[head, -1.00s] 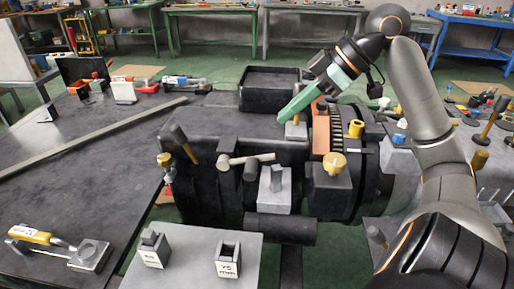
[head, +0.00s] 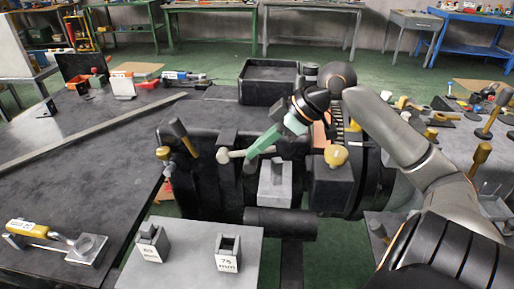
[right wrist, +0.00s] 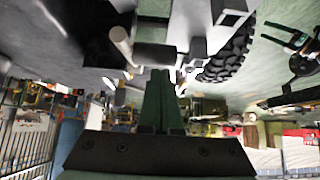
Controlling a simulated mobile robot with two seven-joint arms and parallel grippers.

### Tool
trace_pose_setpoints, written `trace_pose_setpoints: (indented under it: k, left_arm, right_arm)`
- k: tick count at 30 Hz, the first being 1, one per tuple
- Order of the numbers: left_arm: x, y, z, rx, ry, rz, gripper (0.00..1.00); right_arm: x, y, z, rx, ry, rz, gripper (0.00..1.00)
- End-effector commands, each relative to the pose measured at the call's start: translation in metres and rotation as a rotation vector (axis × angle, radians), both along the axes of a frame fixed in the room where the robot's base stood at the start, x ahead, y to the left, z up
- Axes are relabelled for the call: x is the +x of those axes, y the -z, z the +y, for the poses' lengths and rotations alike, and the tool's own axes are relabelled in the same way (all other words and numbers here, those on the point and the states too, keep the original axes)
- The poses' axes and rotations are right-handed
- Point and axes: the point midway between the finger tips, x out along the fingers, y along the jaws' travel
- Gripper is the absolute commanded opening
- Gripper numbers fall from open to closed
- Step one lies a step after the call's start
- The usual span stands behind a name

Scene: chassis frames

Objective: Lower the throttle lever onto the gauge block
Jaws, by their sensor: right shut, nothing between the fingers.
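A pale lever (head: 232,156) with a rounded end lies almost level across the dark chassis in the head view; I take it for the throttle lever. It also shows in the right wrist view (right wrist: 122,44). A grey block (head: 274,196) sits just right of and below it; I cannot tell whether this is the gauge block. Two grey blocks with size labels, one marked 75 mm (head: 228,262) and another (head: 152,252), stand on the front plate. My right gripper (head: 251,165), with green fingers, is shut and empty at the lever; contact is unclear. My left gripper is out of view.
A black open bin (head: 268,82) is behind. A yellow-handled tool (head: 38,232) lies on the left table. The front plate (head: 195,270) has bare room between its blocks.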

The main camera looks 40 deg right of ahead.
Motion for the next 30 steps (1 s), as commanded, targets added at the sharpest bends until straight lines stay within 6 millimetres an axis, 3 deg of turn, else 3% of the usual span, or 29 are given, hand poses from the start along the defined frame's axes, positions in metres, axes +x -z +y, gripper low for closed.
trace_pose_setpoints:
  k: [18,30]
  left_arm:
    - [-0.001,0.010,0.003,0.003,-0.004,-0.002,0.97]
    - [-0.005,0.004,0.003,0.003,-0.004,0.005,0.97]
  right_arm:
    - [-0.005,0.012,-0.003,0.066,0.000,-0.075,0.00]
    - [-0.010,0.020,-0.008,0.068,-0.001,-0.086,0.00]
